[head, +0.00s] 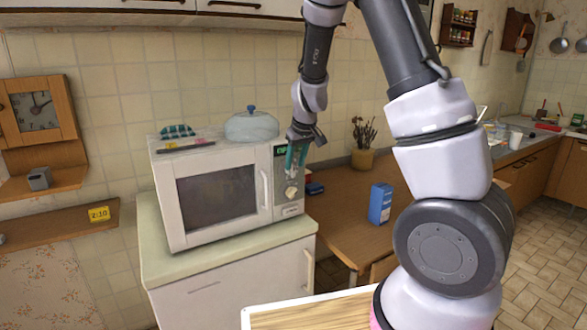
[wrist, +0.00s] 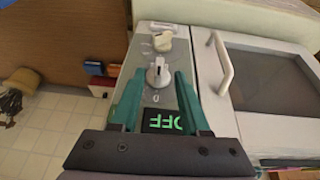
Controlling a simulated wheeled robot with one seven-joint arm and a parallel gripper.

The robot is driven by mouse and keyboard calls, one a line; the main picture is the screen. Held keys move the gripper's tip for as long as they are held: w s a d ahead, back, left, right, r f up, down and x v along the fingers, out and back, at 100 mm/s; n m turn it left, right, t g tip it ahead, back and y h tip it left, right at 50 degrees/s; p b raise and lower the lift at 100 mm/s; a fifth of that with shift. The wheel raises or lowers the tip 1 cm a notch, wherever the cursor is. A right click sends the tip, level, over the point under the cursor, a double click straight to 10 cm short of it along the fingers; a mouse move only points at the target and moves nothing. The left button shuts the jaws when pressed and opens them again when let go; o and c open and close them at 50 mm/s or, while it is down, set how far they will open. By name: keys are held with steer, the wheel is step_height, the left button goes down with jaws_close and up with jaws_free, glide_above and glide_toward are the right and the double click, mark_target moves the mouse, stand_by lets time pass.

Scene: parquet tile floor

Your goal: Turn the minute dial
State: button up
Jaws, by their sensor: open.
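The white microwave (head: 215,190) stands on a counter, its door closed. Its control panel (head: 289,208) is on the right side of the front. In the wrist view a grey dial (wrist: 158,74) with a raised grip sits nearest the green OFF display (wrist: 168,121). A cream dial (wrist: 163,40) is farther along the panel, and it shows in the head view (head: 291,192). I cannot read which one is marked for minutes. My gripper (wrist: 161,77) is open, its teal fingers on either side of the grey dial. Contact is not clear.
The microwave's door handle (wrist: 223,62) is beside the fingers. A yellow tag (head: 99,213) reads 2:10 at left. A blue box (head: 380,204) stands on the wooden table (head: 345,218).

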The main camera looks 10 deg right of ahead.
mark_target(292, 170)
steer(key=shift+x, duration=1.4)
jaws_close()
